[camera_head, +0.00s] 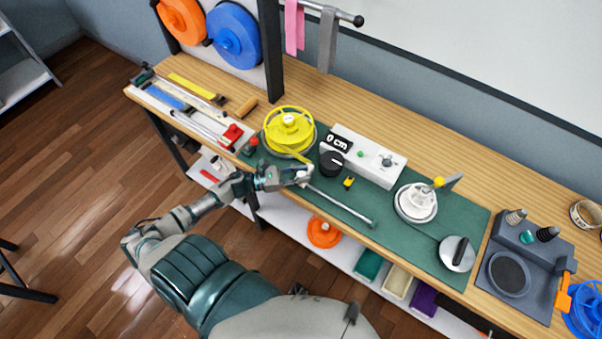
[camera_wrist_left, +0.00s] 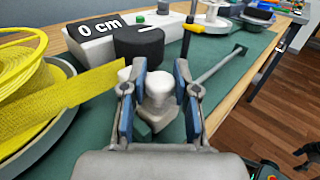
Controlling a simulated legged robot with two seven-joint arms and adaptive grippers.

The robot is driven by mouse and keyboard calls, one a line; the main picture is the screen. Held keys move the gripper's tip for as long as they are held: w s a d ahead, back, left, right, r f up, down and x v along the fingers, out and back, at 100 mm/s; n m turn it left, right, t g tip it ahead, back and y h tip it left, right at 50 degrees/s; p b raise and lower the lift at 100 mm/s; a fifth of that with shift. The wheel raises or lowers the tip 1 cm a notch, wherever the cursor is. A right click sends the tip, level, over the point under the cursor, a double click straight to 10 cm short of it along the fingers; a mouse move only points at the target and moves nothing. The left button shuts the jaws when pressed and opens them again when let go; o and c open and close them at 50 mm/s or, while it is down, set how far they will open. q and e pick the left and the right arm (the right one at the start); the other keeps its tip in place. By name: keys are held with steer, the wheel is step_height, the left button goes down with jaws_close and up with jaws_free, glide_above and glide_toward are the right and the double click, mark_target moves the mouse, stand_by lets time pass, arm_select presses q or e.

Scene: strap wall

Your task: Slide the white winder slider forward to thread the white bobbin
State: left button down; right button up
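The white winder slider (camera_wrist_left: 160,92) is a small white knobbed block at the near end of a thin grey rail (camera_head: 343,206). In the head view, my left gripper (camera_head: 303,176) hides most of the slider. The white bobbin (camera_head: 417,203) sits on a round base further right on the green mat. A yellow strap (camera_wrist_left: 88,92) runs from the yellow spool (camera_head: 289,128) towards the slider; its end is partly hidden by the left finger. My right gripper is not in view.
A white box with a "0 cm" display (camera_head: 372,161) and a black knob (camera_head: 331,163) stand behind the rail. A crank disc (camera_head: 458,254) and a dark grey fixture (camera_head: 508,272) are to the right. The mat (camera_head: 395,242) is clear right of the rail's end.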

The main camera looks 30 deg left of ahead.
arm_select(q)
steer(key=d+p, duration=0.1)
steer(key=d, duration=1.1)
steer(key=d+p, duration=0.1)
steer(key=d, duration=1.1)
steer(key=shift+w+d+r+p, duration=0.1)
steer(key=shift+d+r+p, duration=0.1)
steer(key=shift+p, duration=0.1)
steer(key=shift+a, duration=0.1)
steer(key=c, duration=0.9)
jaws_free()
steer(key=shift+c, duration=0.2)
steer(key=shift+o, duration=0.2)
steer(key=shift+w+d+f, duration=0.1)
steer(key=shift+d+f, duration=0.05)
steer(key=shift+d, duration=0.1)
steer(key=shift+v, duration=5.9)
